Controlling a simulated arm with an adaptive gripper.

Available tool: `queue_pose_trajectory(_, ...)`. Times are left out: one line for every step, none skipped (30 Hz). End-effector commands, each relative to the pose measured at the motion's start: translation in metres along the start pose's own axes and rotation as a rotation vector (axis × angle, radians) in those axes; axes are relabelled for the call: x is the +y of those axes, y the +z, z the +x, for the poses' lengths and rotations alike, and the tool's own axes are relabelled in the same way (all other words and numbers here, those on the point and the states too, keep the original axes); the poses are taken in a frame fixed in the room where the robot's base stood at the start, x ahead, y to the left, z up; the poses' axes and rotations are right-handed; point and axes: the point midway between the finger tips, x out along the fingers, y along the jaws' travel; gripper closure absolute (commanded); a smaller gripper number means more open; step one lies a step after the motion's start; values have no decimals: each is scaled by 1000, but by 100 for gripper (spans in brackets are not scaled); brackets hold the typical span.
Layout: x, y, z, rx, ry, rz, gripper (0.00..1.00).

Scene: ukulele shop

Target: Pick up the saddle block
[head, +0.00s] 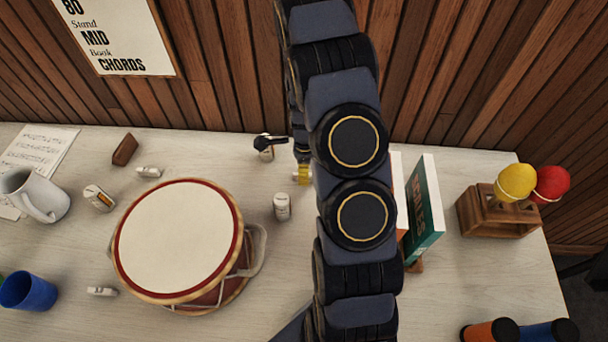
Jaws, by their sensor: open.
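I cannot tell for sure which object is the saddle block. A small dark brown wooden block (125,149) lies tilted at the back left of the table, beside the sheet music, and fits the name best. My gripper (302,166) is mostly hidden behind my own arm; only a dark part with a yellow end shows at the arm's left edge. It is open, well to the right of the brown block and apart from it. What lies between its fingers is hidden.
A drum (180,238) fills the left middle. Small white pieces (149,172), a white bottle (282,207), a mug (38,194) and a blue cup (27,291) stand around it. Books (426,205) and a wooden holder with maracas (497,210) are at right. My arm hides the centre.

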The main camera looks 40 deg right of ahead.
Motion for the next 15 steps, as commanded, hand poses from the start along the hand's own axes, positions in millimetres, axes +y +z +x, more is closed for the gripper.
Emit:
queue_pose_trajectory(1,1,8,0,2,-1,55)
queue_pose_trajectory(1,1,13,1,2,-2,55)
queue_pose_trajectory(1,1,18,1,2,-2,55)
queue_pose_trajectory(1,1,22,1,4,-2,55)
queue_pose_trajectory(2,1,25,1,4,-2,55)
queue_pose_trajectory(1,1,28,1,4,-1,55)
queue_pose_trajectory(1,1,29,1,3,-1,55)
queue_pose_trajectory(1,1,30,1,1,-1,55)
queue_pose_trajectory(0,1,30,0,0,-1,55)
queue_pose_trajectory(0,1,30,0,0,-1,55)
queue_pose_trajectory(0,1,30,0,-1,-1,55)
queue_pose_trajectory(0,1,30,0,-1,-2,55)
queue_pose_trajectory(0,1,30,0,-1,-2,55)
queue_pose_trajectory(0,1,29,0,-1,-2,58)
queue_pose_trajectory(0,1,29,0,-1,-2,75)
